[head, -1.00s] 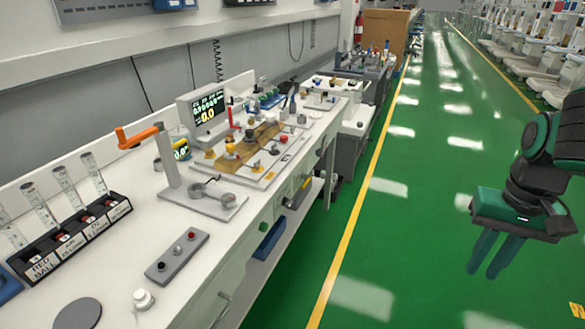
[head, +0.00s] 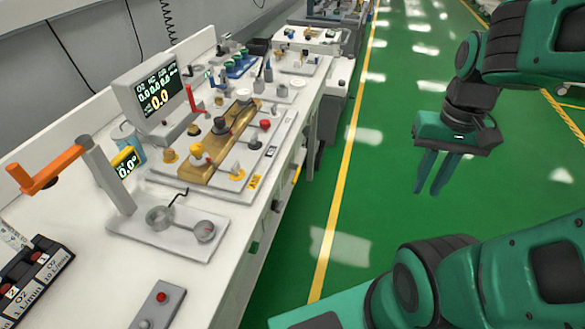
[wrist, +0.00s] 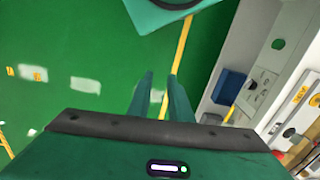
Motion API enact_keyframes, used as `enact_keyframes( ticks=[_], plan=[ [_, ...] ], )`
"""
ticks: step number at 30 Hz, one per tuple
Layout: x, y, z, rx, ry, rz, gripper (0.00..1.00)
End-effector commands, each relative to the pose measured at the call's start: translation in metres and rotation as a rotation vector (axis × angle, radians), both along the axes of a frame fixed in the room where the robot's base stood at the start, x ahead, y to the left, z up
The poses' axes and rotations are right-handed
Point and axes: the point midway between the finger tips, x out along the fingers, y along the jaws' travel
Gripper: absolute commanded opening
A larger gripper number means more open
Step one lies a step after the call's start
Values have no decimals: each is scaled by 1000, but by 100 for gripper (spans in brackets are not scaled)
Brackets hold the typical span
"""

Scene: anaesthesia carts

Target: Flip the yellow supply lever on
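A white board (head: 224,190) on the bench holds a brass block (head: 212,168) with several knobs and small levers. A yellow knob (head: 196,151) stands on the block's near end. A yellow label (head: 254,182) is on the board's front edge, with a small lever on a yellowish base (head: 237,172) behind it. I cannot tell for sure which part is the yellow supply lever. My gripper (head: 428,191) is open and empty over the green floor, right of the bench and apart from it. Its parted fingers also show in the wrist view (wrist: 160,77).
A monitor (head: 150,92) stands behind the board. An orange-handled crank stand (head: 100,172) is at its left, and a red lever (head: 191,97) rises near the monitor. The green floor (head: 345,190) right of the bench is clear.

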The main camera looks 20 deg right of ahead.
Motion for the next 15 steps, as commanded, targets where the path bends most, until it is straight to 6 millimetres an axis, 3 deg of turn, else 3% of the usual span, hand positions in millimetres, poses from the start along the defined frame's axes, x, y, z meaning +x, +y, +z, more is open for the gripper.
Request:
enact_keyframes(
  ticks=[9, 11, 15],
  plan=[
    [-6, 0, 5, -5, -15, 0, 18],
    [3, 0, 5, -12, -16, -3, 18],
    [48, 5, 1, -29, -23, 0, 18]
  ],
)
